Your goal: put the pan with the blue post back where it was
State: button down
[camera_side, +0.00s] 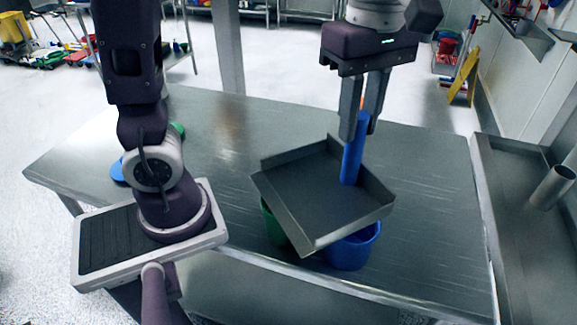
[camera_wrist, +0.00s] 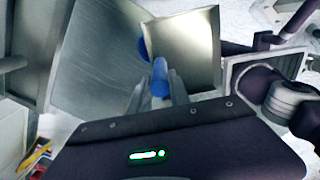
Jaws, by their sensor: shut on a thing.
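The pan (camera_side: 315,185) is a grey, shallow, square tray with low walls, and its blue post (camera_side: 353,155) stands up near one side. My gripper (camera_side: 362,125) is shut on the upper part of the blue post. The pan is tilted, with its near corner low, above a blue container (camera_side: 352,250) and a green container (camera_side: 272,222), partly hiding both. I cannot tell whether it touches them. In the wrist view the pan (camera_wrist: 185,50) extends beyond my gripper (camera_wrist: 160,85), with the blue post (camera_wrist: 160,75) between the fingers.
The steel table (camera_side: 430,200) is clear to the right of the pan and at the back. A blue item (camera_side: 117,170) and a green item (camera_side: 178,130) show behind my arm's base at the left. A steel sink counter (camera_side: 515,220) stands at the right.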

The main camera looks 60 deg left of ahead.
jog(key=w+a+f+n, duration=0.1)
jog(key=w+a+n, duration=0.1)
jog(key=w+a, duration=0.5)
jog(key=w+a+f+n, duration=0.2)
jog(key=w+a, duration=0.1)
jog(key=a, duration=0.9)
jog(key=w+a+f+n, duration=0.1)
jog(key=w+a+n, duration=0.1)
jog(key=w+a, duration=0.5)
jog(key=s+a+f+n, duration=0.1)
jog(key=s+a+f, duration=0.1)
jog(key=a, duration=0.6)
jog(key=s+a+f+n, duration=0.2)
jog(key=s+a, duration=0.1)
jog(key=a, duration=0.5)
notch_tip(320, 180, down, 10)
jog(key=shift+w+d+r, duration=0.15)
jog(key=shift+w+d, duration=0.05)
jog(key=shift+d, duration=0.05)
jog(key=c, duration=1.2)
grip_release()
